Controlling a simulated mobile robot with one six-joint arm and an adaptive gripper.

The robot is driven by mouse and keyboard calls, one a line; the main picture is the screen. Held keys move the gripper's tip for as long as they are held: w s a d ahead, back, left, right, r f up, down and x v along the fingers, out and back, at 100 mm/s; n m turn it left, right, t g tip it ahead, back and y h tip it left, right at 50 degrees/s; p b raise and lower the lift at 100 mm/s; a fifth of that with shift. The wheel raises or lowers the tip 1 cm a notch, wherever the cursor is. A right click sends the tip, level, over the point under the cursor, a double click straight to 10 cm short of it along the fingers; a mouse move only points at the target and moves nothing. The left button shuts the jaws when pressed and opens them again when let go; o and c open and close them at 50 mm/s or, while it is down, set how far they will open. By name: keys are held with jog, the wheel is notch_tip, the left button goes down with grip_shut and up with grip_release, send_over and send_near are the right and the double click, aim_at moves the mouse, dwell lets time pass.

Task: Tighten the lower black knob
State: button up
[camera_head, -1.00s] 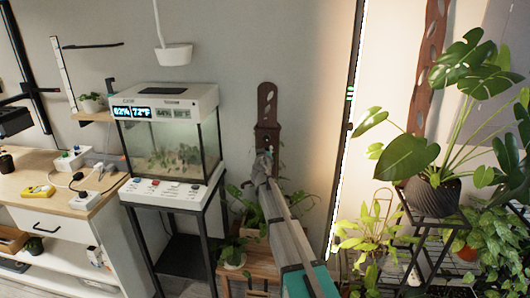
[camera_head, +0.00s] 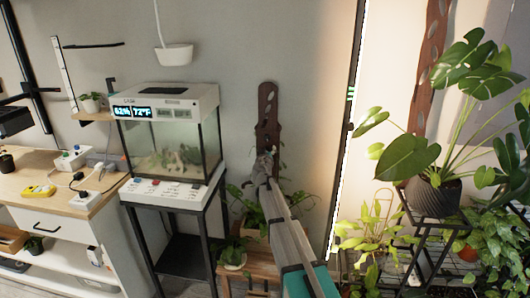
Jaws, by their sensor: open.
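A dark brown perforated upright (camera_head: 267,105) stands against the wall, right of the glass tank. My gripper (camera_head: 268,153) is at its lower part, at the end of my arm reaching up from the bottom right. The gripper is small and overlaps the upright, so its fingertips and any contact are hard to make out. I cannot pick out a lower black knob with certainty; the area around the gripper is partly hidden by it.
A glass tank (camera_head: 175,148) on a black stand is to the left. A wooden plant stand (camera_head: 250,262) with potted plants is below my arm. A dark pot with a large-leaved plant (camera_head: 433,195) stands at right. A workbench (camera_head: 52,205) is at far left.

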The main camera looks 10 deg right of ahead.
jog(key=v, duration=0.7)
jog(key=shift+s, duration=0.2)
jog(key=shift+f, duration=0.1)
dwell(0.4)
jog(key=s+d+f+m+g+h, duration=0.1)
jog(key=s+d+f+g, duration=0.25)
jog(key=s, duration=0.25)
jog(key=s+d+f+m+g, duration=0.2)
jog(key=s+f+g, duration=0.15)
jog(key=s, duration=0.25)
jog(key=s+d+f+m+g+h, duration=0.1)
jog(key=s+d+f+g, duration=0.1)
jog(key=s+d+f, duration=0.3)
jog(key=s+a+f+g+y, duration=0.2)
jog(key=s, duration=0.4)
jog(key=s+a+f+g+y, duration=0.1)
jog(key=s+a+f+g, duration=0.15)
jog(key=s, duration=0.35)
jog(key=s+a+n+g+y, duration=0.3)
jog(key=s+a+g+y, duration=0.15)
jog(key=s, duration=0.45)
notch_tip(320, 180, up, 13)
jog(key=t+p, duration=0.1)
jog(key=p, duration=1.3)
jog(key=shift+f+h, duration=0.2)
jog(key=shift+h, duration=0.25)
